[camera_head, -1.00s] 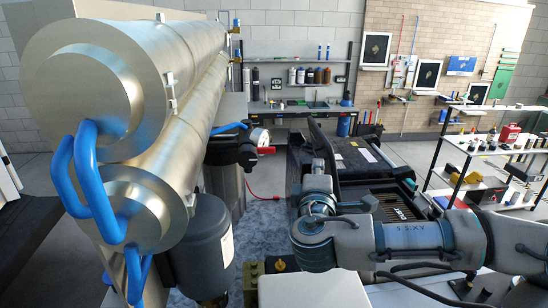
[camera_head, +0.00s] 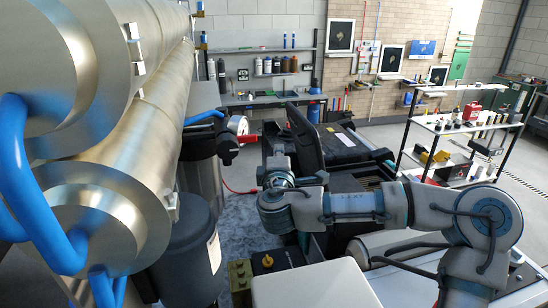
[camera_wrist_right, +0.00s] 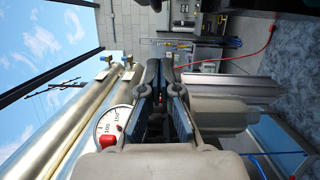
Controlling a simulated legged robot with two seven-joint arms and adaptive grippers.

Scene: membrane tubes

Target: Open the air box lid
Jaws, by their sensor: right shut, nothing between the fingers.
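No part is marked as the air box, so I cannot tell which it is. A black case-like unit (camera_head: 345,150) stands beyond my right wrist, with a slanted dark panel (camera_head: 305,135) raised at its left side. I cannot tell whether that panel is its lid. A plain pale box (camera_head: 315,285) with a flat top shows at the bottom middle. My right gripper (camera_head: 277,162) is in front of the black unit, small and partly hidden by my wrist. In the right wrist view its fingers (camera_wrist_right: 161,72) are shut and empty. My left gripper is not in view.
Large metal membrane tubes (camera_head: 120,170) with blue pipes (camera_head: 35,215) fill the left side. A dark grey canister (camera_head: 188,255) and a pressure gauge (camera_head: 238,125) stand beside them. A shelf rack (camera_head: 450,130) is at the right. Grey floor lies between.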

